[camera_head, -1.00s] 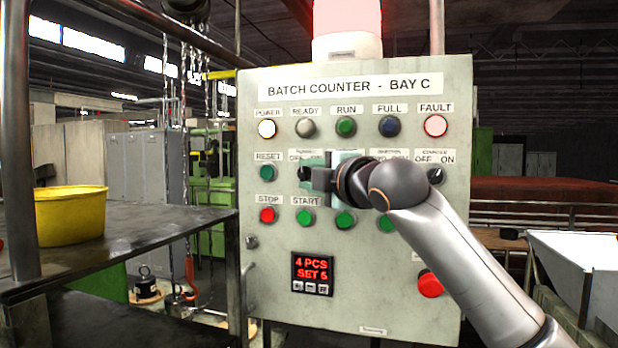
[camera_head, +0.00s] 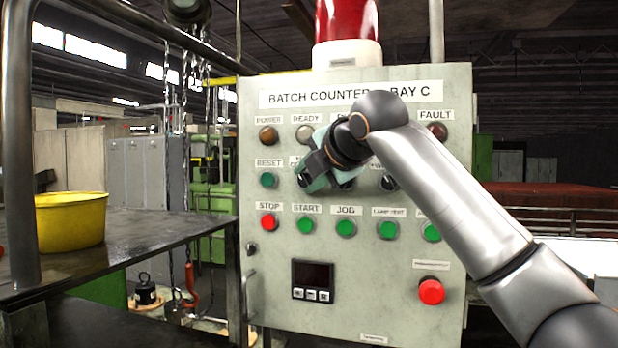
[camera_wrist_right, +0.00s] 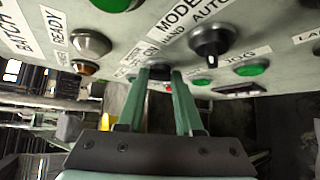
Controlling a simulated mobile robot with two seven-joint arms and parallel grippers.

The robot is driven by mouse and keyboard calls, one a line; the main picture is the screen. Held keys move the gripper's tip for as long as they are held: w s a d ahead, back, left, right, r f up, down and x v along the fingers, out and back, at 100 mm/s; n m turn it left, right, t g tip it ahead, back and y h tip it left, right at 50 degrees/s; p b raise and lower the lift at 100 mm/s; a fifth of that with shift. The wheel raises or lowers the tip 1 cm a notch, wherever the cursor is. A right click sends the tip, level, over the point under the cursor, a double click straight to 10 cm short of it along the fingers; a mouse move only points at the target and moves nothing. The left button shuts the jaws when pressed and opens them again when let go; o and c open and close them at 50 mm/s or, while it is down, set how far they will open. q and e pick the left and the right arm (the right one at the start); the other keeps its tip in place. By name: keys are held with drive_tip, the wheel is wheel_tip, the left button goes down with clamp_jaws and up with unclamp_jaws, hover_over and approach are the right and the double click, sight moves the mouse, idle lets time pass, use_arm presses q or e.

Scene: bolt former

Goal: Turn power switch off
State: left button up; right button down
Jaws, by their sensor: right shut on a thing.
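The power switch (camera_wrist_right: 159,71) is a dark rotary knob on the grey control panel (camera_head: 350,260) marked "BATCH COUNTER - BAY C". In the head view, the gripper covers most of it and hides its label. My right gripper (camera_head: 309,180) is shut on this knob, its wrist tilted. In the right wrist view, the two green fingers (camera_wrist_right: 160,76) have the knob between their tips. The power lamp (camera_head: 268,135) is dull brown and unlit. The small display (camera_head: 312,274) is blank. My left gripper is not in view.
Start (camera_head: 306,226) and stop (camera_head: 269,222) buttons sit just below the gripper. Another selector knob (camera_wrist_right: 210,43) is beside it. A red mushroom button (camera_head: 430,291) is at lower right. A table with a yellow bucket (camera_head: 70,220) stands at left.

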idle(0.3)
drive_tip(key=c, duration=0.6)
unclamp_jaws()
drive_tip(key=shift+o, duration=0.2)
drive_tip(key=shift+s, duration=0.1)
drive_tip(key=b+v, duration=0.3)
drive_tip(key=v, duration=0.9)
drive_tip(key=shift+b, duration=0.3)
drive_tip(key=shift+s+r, duration=0.1)
drive_tip(key=shift+r, duration=0.05)
